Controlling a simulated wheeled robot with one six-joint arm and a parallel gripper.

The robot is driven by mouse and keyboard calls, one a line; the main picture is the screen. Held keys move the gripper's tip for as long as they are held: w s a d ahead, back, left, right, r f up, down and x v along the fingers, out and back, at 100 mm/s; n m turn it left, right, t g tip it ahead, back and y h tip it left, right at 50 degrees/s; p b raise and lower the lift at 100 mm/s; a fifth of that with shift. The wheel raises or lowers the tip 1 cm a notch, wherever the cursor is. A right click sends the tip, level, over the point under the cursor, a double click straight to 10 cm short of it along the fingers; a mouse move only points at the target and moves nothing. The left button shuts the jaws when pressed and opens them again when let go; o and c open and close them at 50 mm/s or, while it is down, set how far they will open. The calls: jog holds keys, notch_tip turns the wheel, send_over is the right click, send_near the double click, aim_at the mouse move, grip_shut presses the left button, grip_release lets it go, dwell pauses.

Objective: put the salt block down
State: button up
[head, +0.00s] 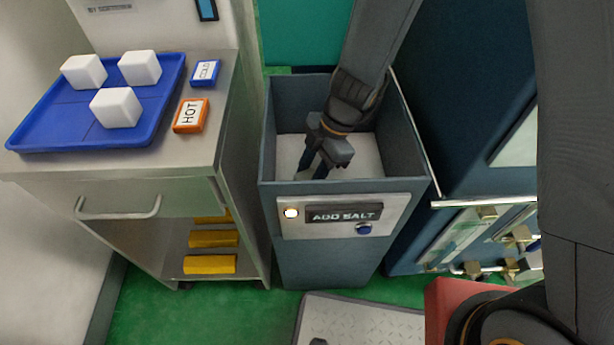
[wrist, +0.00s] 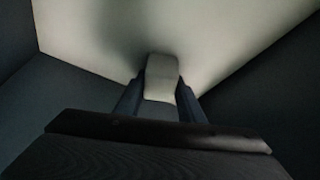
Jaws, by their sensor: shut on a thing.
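My gripper (head: 314,168) reaches down inside the grey, open-topped ADD SALT bin (head: 408,150), near its front wall. In the wrist view the jaws (wrist: 160,95) are shut on a white salt block (wrist: 161,70). The block lies between the two dark fingers, over the pale bin floor. In the head view the front wall and my fingers hide the held block. I cannot tell whether it touches the floor.
Left of the bin, a steel cart (head: 150,165) carries a blue tray (head: 50,138) with three white blocks, an orange HOT box (head: 190,115) and a blue COLD box (head: 205,72). A dark cabinet (head: 460,90) stands close on the right. Bin walls surround my gripper.

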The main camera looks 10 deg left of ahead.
jog(key=shift+f, duration=0.1)
jog(key=o, duration=1.2)
jog(key=p+v, duration=0.1)
jog(key=v, duration=1.1)
jog(key=shift+r+p, duration=0.2)
jog(key=shift+p, duration=0.1)
jog(key=s+d+r+m+t+h, duration=0.1)
jog(key=s+d+r+m, duration=0.2)
jog(key=m, duration=0.4)
jog(key=s+d+r+m+t+h, duration=0.1)
jog(key=s+d+r+m, duration=0.3)
jog(key=d+r+m, duration=0.2)
jog(key=s+d+r+m+h, duration=0.1)
jog(key=s+d+r+m, duration=0.3)
jog(key=m, duration=0.5)
jog(key=shift+s+d+r+m+t, duration=0.1)
jog(key=shift+d+m+t, duration=0.1)
jog(key=shift+d, duration=0.45)
jog(key=shift+s+d+r+m+t, duration=0.1)
jog(key=shift+d+t, duration=0.1)
jog(key=shift+d, duration=0.45)
